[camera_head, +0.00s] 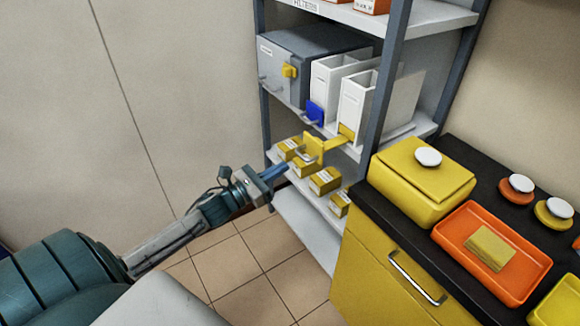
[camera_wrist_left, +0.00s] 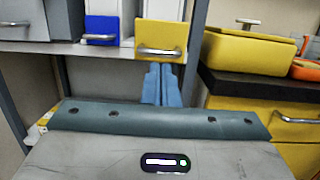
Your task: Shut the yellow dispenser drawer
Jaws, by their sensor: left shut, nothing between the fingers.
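The yellow dispenser drawer (camera_head: 313,146) juts out from the foot of the right white dispenser (camera_head: 362,98) on the middle shelf, so it stands open. Its yellow front with a metal bar handle also shows in the left wrist view (camera_wrist_left: 175,32). My left gripper (camera_head: 284,168) is shut and empty, its blue fingers pointing at the shelf rack. In the left wrist view the fingertips (camera_wrist_left: 161,68) appear just below the drawer front; I cannot tell whether they touch it. My right gripper is not in view.
A blue drawer (camera_head: 315,113) sits in the left white dispenser, beside a grey box (camera_head: 290,65) with a yellow latch. Small yellow boxes (camera_head: 325,181) stand on the shelf below. A yellow cabinet (camera_head: 375,285) with a dark top is to the right. Tiled floor lies clear.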

